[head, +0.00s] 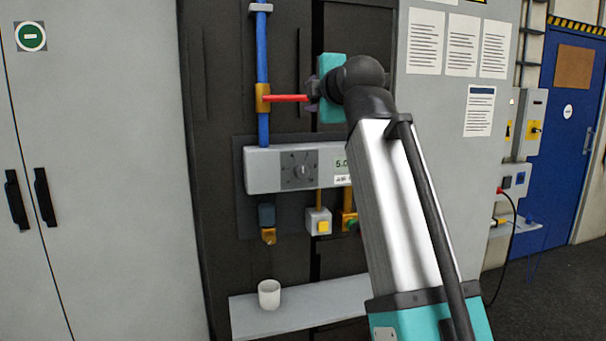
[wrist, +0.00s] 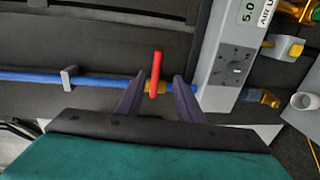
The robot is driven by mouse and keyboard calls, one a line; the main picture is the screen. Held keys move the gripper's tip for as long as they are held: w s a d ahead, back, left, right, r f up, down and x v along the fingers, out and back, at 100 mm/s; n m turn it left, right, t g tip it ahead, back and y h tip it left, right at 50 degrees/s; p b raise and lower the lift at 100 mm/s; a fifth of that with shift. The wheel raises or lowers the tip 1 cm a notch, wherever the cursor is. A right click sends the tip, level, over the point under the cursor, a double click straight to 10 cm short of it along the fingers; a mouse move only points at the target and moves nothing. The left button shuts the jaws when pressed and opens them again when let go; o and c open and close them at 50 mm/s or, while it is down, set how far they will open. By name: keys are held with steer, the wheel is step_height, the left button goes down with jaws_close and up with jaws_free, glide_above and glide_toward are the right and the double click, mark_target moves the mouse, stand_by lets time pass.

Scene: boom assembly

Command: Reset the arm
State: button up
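My gripper (head: 313,92) is at the right end of the red lever (head: 285,98) in the head view. The lever points sideways from a brass valve (head: 263,98) on a vertical blue pipe (head: 262,45). In the wrist view my gripper (wrist: 160,78) is open, with its two dark fingers apart. The red lever (wrist: 156,75) stands between them with a gap on each side. The blue pipe (wrist: 90,82) runs behind the fingers. I cannot tell how far the lever reaches in depth between the fingertips.
Below the valve is a grey control box (head: 263,170) with a dial and a display. A yellow-button box (head: 319,222) and a brass nozzle (head: 268,236) hang under it. A white cup (head: 269,293) stands on a grey shelf (head: 300,308). A grey cabinet (head: 90,150) is at left.

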steer(key=w+d+f+m+g+h, duration=0.1)
steer(key=w+f+m+g, duration=0.1)
steer(key=f, duration=0.9)
steer(key=w+d+f+m+g, duration=0.1)
steer(key=w+f+m, duration=0.15)
steer(key=f, duration=0.85)
steer(key=w+d+f+m+g+h, duration=0.1)
steer(key=w+d+f+m+g, duration=0.15)
steer(key=f, duration=0.85)
steer(key=s+d+f+m+g+h, duration=0.1)
steer(key=s+d+f+m+g, duration=0.15)
steer(key=f, duration=1.25)
steer(key=s+d+f+m+g+h, duration=0.15)
steer(key=s+f+m, duration=0.25)
steer(key=f, duration=1.2)
steer(key=s+d+f+m+g, duration=0.25)
steer(key=s+f, duration=0.55)
steer(key=f, duration=0.4)
steer(key=s+d+f+m+g, duration=0.2)
steer(key=s+f+m+g, duration=0.15)
steer(key=s+f, duration=0.65)
steer(key=s+f+g, duration=0.3)
steer(key=s+f, duration=0.8)
steer(key=s, duration=0.3)
steer(key=s+d+f+m+g, duration=0.1)
steer(key=s+f+g, duration=0.2)
steer(key=s+f, duration=0.9)
steer(key=shift+s, duration=0.95)
steer(key=shift+r+m, duration=0.1)
steer(key=shift+m, duration=0.15)
